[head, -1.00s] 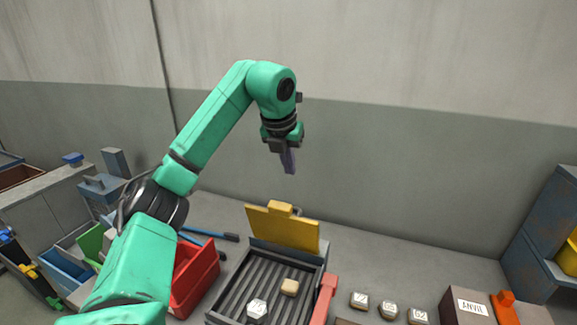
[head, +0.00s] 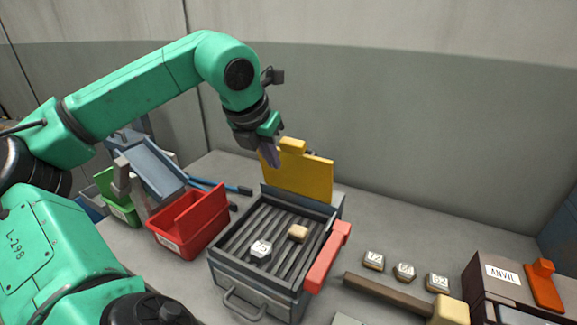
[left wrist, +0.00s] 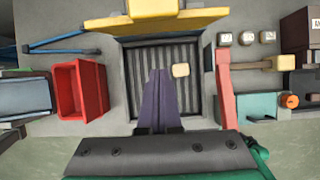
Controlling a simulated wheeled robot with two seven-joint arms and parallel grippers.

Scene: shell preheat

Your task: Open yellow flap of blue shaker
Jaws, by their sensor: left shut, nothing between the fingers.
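The shaker (head: 250,275) is a blue-grey box with a ribbed floor on the bench. Its yellow flap (head: 312,178) stands upright at the back edge, with a small tab on top. In the left wrist view the yellow flap (left wrist: 160,24) lies along the top, beyond the ribbed tray. My left gripper (head: 270,157) has purple fingers, shut and empty, just left of the flap's tab and above the shaker; I cannot tell if it touches the flap. The fingers also show in the left wrist view (left wrist: 158,98). My right gripper is not in view.
A tan block (head: 298,233) and a pale hexagonal piece (head: 260,251) lie in the shaker. A red handle (head: 328,258) is on its right side. A red bin (head: 190,222) stands left. Several marked pieces, a mallet (head: 448,311) and the anvil box (head: 492,285) are right.

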